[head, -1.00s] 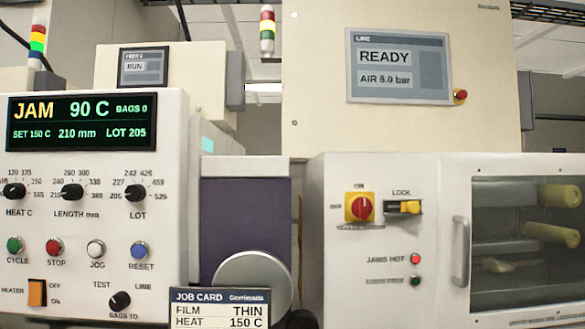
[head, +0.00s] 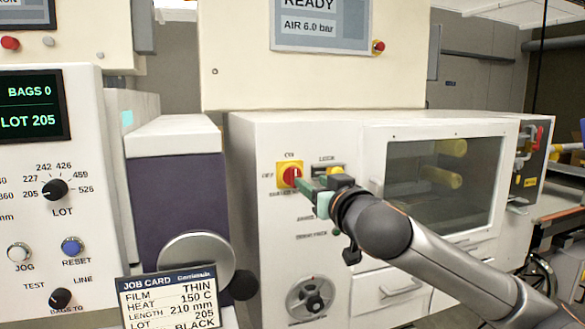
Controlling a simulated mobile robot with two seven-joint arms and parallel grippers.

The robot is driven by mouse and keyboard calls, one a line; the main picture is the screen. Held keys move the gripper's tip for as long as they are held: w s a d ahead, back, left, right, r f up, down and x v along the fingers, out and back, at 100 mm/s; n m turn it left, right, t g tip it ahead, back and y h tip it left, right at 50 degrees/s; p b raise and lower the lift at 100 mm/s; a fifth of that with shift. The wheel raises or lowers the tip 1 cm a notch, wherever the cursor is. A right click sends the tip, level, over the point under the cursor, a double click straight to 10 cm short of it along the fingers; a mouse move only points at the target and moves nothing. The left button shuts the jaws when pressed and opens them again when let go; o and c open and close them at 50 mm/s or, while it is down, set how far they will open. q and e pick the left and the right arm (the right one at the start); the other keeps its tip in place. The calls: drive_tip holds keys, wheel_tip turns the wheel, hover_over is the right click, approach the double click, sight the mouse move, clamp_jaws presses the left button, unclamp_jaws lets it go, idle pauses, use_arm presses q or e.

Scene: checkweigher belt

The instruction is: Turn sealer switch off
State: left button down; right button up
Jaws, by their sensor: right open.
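The sealer switch is a red rotary knob (head: 290,176) on a yellow plate, on the white front of the sealer cabinet (head: 250,215). An ON label is above it and an OFF label to its left. The knob's handle looks upright, towards ON, though it is small and partly covered. My right gripper (head: 303,184) is open, with its green fingers at the knob's right side. I cannot tell whether the fingers touch the knob. My left gripper is out of view.
The yellow lock slide (head: 336,170) is just right of the switch, partly behind my gripper. A windowed door (head: 445,165) is further right. A handwheel (head: 311,298) is below. The job card (head: 170,298) and control panel (head: 60,140) are at left.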

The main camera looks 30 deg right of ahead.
sight(296, 171)
drive_tip(key=p+x, duration=0.1)
drive_tip(key=x, duration=0.8)
drive_tip(key=shift+a+p, duration=0.15)
drive_tip(key=shift+p, duration=0.2)
clamp_jaws()
